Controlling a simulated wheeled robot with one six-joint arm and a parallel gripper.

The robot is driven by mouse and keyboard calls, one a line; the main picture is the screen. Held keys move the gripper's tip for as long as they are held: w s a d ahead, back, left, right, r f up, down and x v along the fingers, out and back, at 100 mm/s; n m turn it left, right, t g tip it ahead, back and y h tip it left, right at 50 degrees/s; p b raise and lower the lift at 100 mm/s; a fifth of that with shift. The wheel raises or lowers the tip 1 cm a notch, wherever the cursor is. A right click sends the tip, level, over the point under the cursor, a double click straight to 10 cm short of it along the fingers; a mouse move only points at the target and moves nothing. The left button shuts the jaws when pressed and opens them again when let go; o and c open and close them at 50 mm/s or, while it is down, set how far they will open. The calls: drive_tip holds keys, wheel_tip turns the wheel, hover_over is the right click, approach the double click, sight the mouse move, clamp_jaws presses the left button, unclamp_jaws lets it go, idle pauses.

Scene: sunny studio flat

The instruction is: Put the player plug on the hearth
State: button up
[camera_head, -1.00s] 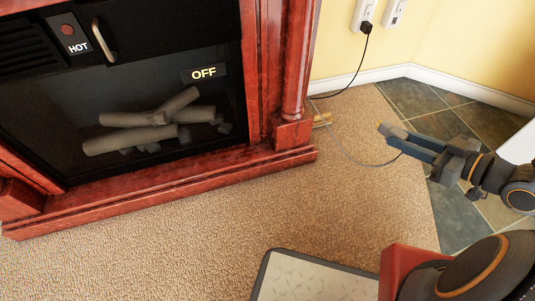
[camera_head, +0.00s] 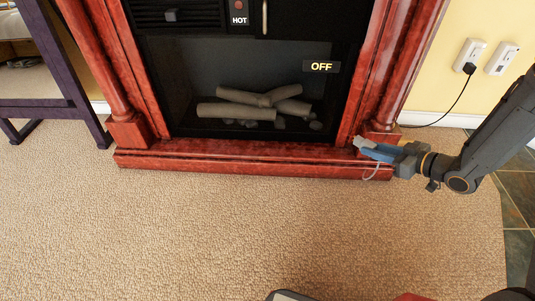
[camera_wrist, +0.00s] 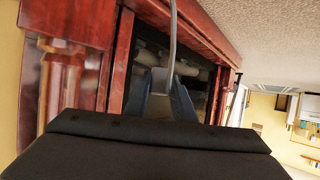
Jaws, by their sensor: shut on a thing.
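The hearth (camera_head: 230,160) is the red-brown wooden ledge along the foot of the fireplace; it also shows in the wrist view (camera_wrist: 205,28). My gripper (camera_head: 364,149) is at the ledge's right end, in front of the right column. Its blue fingers are shut on the player plug (camera_head: 358,142), a small light grey piece at the fingertips. In the wrist view the fingers (camera_wrist: 166,100) close around the plug (camera_wrist: 158,106), and its grey cable (camera_wrist: 172,40) runs upward. The cable hangs in a loop below the gripper in the head view. I cannot tell whether the plug touches the ledge.
The electric fireplace (camera_head: 260,75) shows "OFF" and fake logs. A black plug (camera_head: 469,69) sits in a wall outlet at the right, its cord running behind the fireplace. A dark purple table frame (camera_head: 75,80) stands left. Carpet in front is clear.

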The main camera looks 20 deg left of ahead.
drive_tip(key=b, duration=0.2)
hover_over(325, 158)
wheel_tip(325, 158, down, 7)
drive_tip(key=shift+g+y, duration=0.3)
drive_tip(key=shift+a+f+b, duration=0.1)
drive_tip(key=shift+f+b, duration=2.75)
drive_tip(key=shift+f, duration=2.2)
drive_tip(key=shift+f, duration=0.15)
drive_tip(key=o, duration=1.1)
drive_tip(key=shift+c, duration=0.2)
